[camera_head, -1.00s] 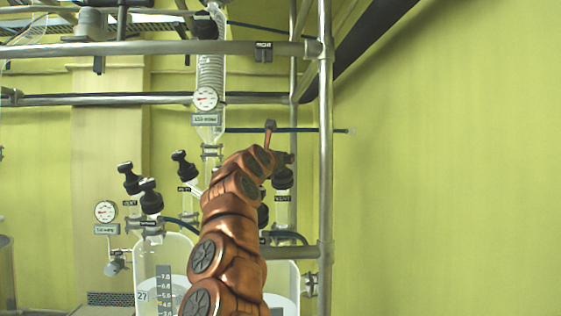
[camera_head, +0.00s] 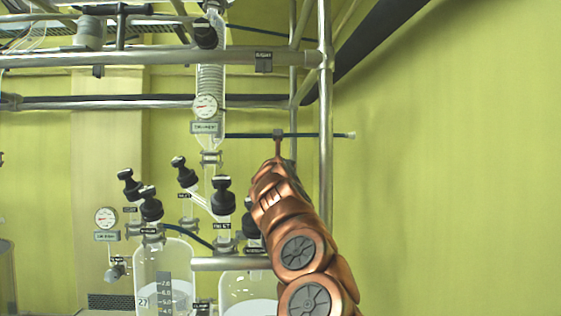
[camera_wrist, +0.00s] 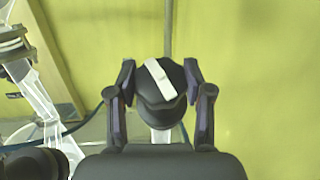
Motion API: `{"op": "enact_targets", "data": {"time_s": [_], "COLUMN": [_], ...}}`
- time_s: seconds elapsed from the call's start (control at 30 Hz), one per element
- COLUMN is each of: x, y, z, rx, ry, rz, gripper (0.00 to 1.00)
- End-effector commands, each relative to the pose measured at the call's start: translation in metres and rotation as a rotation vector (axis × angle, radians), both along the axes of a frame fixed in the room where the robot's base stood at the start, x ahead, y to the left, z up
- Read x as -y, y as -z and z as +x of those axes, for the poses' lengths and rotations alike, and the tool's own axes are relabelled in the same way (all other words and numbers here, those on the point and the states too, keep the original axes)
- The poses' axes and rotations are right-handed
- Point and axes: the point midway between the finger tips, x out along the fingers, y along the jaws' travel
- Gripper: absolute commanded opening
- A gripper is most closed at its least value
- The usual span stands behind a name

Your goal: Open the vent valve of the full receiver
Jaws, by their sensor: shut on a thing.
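In the wrist view, my gripper (camera_wrist: 160,75) has its two fingers on either side of a black valve knob (camera_wrist: 147,88) with a white stripe across its top, and is shut on it. The stripe lies tilted, from upper left to lower right. A clear stem shows below the knob. In the head view my copper arm hides the held knob and the fingers, so its label is not visible. Two glass receivers stand below: the left receiver (camera_head: 147,262) with a scale, and the right receiver (camera_head: 234,285), partly behind my arm. Both show pale contents.
Other black knobs stand left of my arm, one labelled INLET (camera_head: 222,196), others farther left (camera_head: 150,205). A steel post (camera_head: 325,120) and a horizontal rail (camera_head: 230,264) frame the area. The wall at right is clear.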

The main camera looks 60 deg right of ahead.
Motion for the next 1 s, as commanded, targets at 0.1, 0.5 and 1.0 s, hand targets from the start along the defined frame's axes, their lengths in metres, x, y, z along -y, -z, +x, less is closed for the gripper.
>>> {"op": "enact_targets", "data": {"time_s": [0.1, 0.5, 1.0], "x": [-0.0005, 0.0001, 0.0002], "y": [-0.0067, -0.0094, -0.0066], "z": [-0.0008, -0.0017, -0.0013], "rx": [-0.017, -0.082, -0.142], "ry": [-0.038, -0.166, -0.282], "rz": [-0.009, -0.042, -0.074], "gripper": [0.16, 0.16, 0.16]}}
